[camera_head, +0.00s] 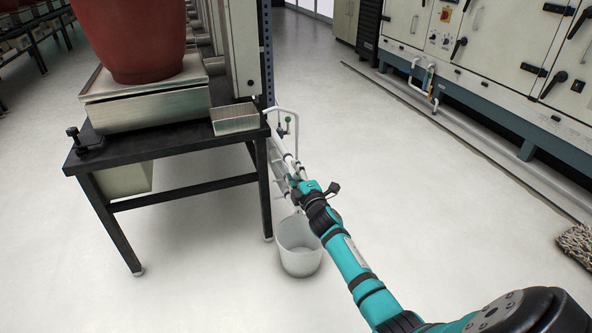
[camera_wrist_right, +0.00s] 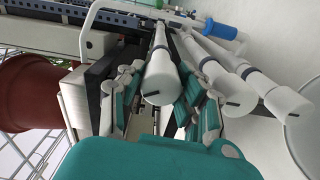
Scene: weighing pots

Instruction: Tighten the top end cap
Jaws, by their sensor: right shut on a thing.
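Three white pipes with white end caps run side by side in the right wrist view. The top end cap (camera_wrist_right: 160,88) is the leftmost one, on the pot and table side. My right gripper (camera_wrist_right: 160,108) has its fingers on either side of this cap and is shut on it. The middle end cap (camera_wrist_right: 236,97) and the lowest end cap (camera_wrist_right: 289,104) are free to the right. In the head view my right gripper (camera_head: 296,188) is at the pipes beside the table leg, and the caps are too small to tell apart. My left gripper is not in view.
A white bucket (camera_head: 299,254) stands on the floor below my right gripper. A black table (camera_head: 165,143) with a steel scale (camera_head: 150,108) and a red pot (camera_head: 135,35) is at left. The floor at right is open.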

